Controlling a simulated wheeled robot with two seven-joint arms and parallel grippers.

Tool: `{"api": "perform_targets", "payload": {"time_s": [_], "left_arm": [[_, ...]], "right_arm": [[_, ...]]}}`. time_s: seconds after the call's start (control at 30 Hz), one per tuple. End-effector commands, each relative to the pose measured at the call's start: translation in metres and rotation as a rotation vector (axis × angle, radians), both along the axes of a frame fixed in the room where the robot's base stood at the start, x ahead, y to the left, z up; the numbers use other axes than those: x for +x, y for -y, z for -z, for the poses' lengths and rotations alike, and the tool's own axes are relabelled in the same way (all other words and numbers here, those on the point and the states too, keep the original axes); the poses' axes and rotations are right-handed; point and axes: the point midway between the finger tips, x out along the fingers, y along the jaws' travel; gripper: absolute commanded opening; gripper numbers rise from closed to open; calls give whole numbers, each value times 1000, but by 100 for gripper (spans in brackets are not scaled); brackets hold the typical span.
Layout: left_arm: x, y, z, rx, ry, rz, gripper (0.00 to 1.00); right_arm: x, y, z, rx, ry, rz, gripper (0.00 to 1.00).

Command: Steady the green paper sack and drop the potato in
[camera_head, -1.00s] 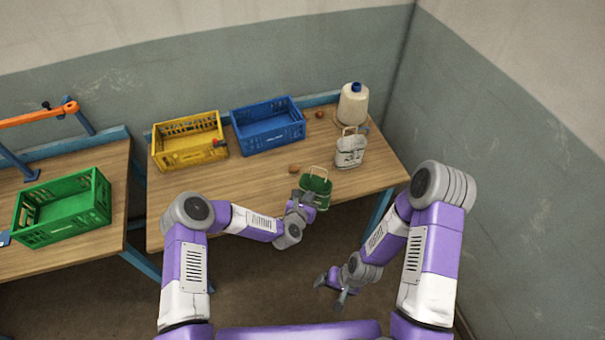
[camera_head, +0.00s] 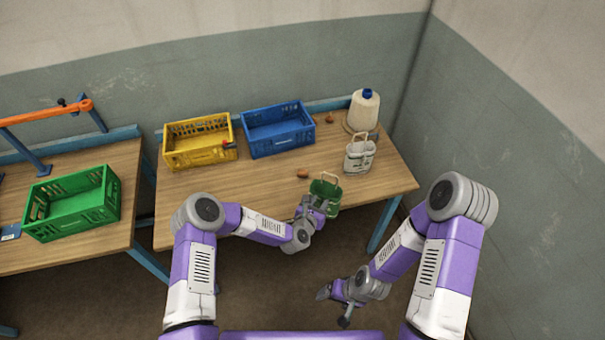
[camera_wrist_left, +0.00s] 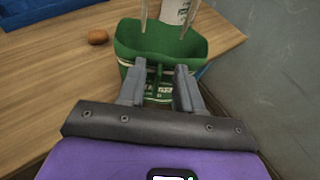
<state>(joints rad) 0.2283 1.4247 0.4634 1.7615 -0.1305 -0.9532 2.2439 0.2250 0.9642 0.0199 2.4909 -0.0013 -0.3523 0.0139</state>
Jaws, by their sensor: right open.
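The green paper sack (camera_head: 325,193) stands upright near the front edge of the right table, with pale loop handles. In the left wrist view its open mouth (camera_wrist_left: 160,40) faces up. My left gripper (camera_head: 315,205) is at the sack's near side. In the wrist view its two fingers (camera_wrist_left: 160,85) are apart, with the sack's front wall showing between and beyond them; whether they touch it I cannot tell. The brown potato (camera_head: 302,173) lies on the table left of the sack, also in the wrist view (camera_wrist_left: 98,37). My right gripper (camera_head: 333,306) is open and empty, low before the table.
Yellow (camera_head: 200,153) and blue (camera_head: 280,143) crates line the back. Another small brown item (camera_head: 329,119) lies at the back. The table's front left is clear.

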Motion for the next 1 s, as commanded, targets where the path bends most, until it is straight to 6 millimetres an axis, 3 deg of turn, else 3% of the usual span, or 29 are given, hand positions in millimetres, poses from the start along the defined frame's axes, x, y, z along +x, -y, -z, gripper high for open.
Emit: {"api": "perform_targets", "payload": {"time_s": [0.37,0.8,1.0], "left_arm": [[-4,-2,-1,-1,-1,1,35],[-51,-24,-23,0,-1,0,35],[-64,-29,-26,15,0,10,35]], "right_arm": [[0,0,1,0,0,0,83],[0,0,6,0,0,0,83],[0,0,9,0,0,0,83]]}}
